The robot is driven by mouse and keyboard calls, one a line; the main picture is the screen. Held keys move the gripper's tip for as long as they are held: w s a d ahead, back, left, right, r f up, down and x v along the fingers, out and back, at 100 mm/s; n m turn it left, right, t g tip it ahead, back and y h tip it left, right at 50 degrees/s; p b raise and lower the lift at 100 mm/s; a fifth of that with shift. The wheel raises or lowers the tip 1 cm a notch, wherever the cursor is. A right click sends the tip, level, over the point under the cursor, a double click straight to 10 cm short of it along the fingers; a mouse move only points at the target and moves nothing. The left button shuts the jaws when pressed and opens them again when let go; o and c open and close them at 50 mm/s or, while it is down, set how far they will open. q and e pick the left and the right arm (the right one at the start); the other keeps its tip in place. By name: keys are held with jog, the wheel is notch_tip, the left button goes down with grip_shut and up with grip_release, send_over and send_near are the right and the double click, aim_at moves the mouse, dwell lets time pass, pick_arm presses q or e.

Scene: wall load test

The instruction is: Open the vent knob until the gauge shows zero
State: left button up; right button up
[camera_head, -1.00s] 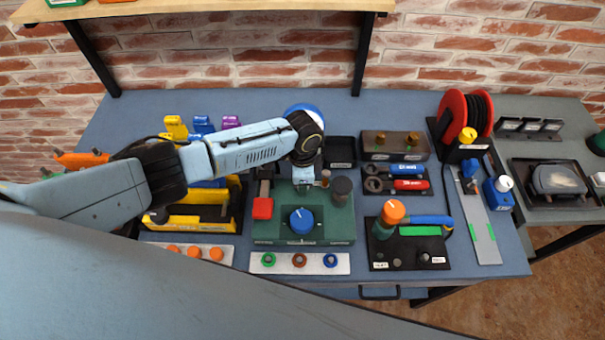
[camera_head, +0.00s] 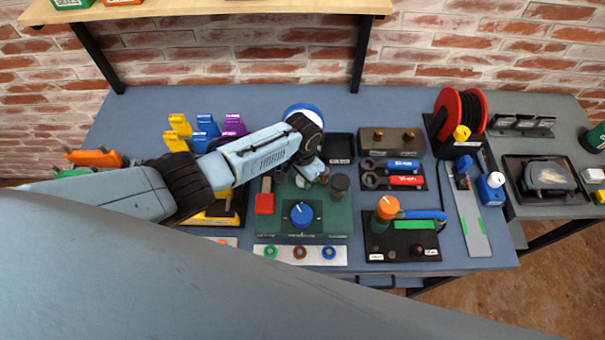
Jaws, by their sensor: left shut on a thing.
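The green test unit (camera_head: 335,222) stands on the blue bench, with a blue pointer knob (camera_head: 302,215), a red block (camera_head: 264,204) and a dark cylinder (camera_head: 340,183). My left gripper (camera_head: 313,174) reaches down over the unit's back part. It is shut at a small brass-coloured knob (camera_head: 323,179), which seems to be the vent knob and is mostly hidden by the fingers. A round blue-rimmed white thing (camera_head: 300,109), perhaps the gauge, shows behind my wrist. Its face is largely covered, so no reading shows. My right gripper is not in view.
A white strip (camera_head: 316,256) with coloured rings lies in front of the unit. A black plate (camera_head: 399,250) with an orange-topped knob is to the right. Wrenches (camera_head: 404,181), a hose reel (camera_head: 450,115) and yellow holders stand around. My arm covers the left side.

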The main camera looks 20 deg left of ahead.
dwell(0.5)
pick_arm(q)
jog(key=o, duration=1)
jog(key=shift+r, duration=0.1)
jog(key=shift+r, duration=0.3)
notch_tip(320, 180, up, 13)
jog(key=shift+f+p, duration=0.2)
jog(key=shift+p, duration=0.7)
